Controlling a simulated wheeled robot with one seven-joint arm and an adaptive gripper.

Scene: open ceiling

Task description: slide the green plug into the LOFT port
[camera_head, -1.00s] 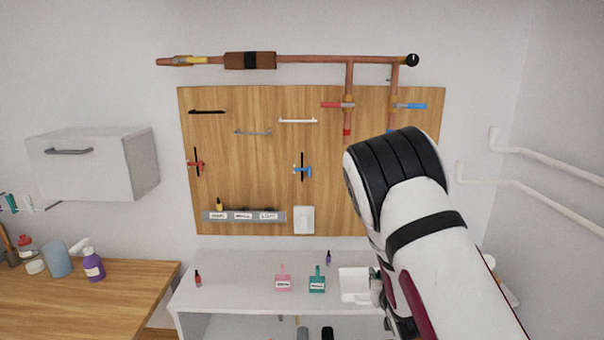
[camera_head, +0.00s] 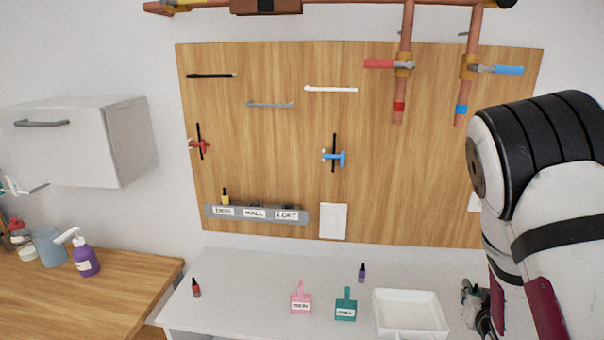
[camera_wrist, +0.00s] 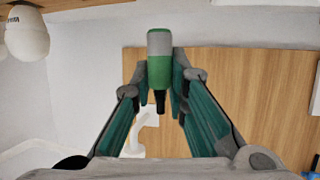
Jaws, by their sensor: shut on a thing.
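The green plug (camera_wrist: 159,72) shows in the wrist view, with a grey end at the top and a dark tip at the bottom. My gripper (camera_wrist: 160,92) is shut on it, one finger on each side. In the head view my gripper (camera_head: 478,308) is low at the right, partly behind my arm, and the plug cannot be made out there. The LOFT port is at the right end of the grey strip (camera_head: 306,217) on the wooden board, marked by the LOFT label (camera_head: 287,216). My gripper is far to the right of it and lower.
A yellow plug (camera_head: 225,197) stands upright at the DEN end. A white tray (camera_head: 376,314) is left of my gripper.

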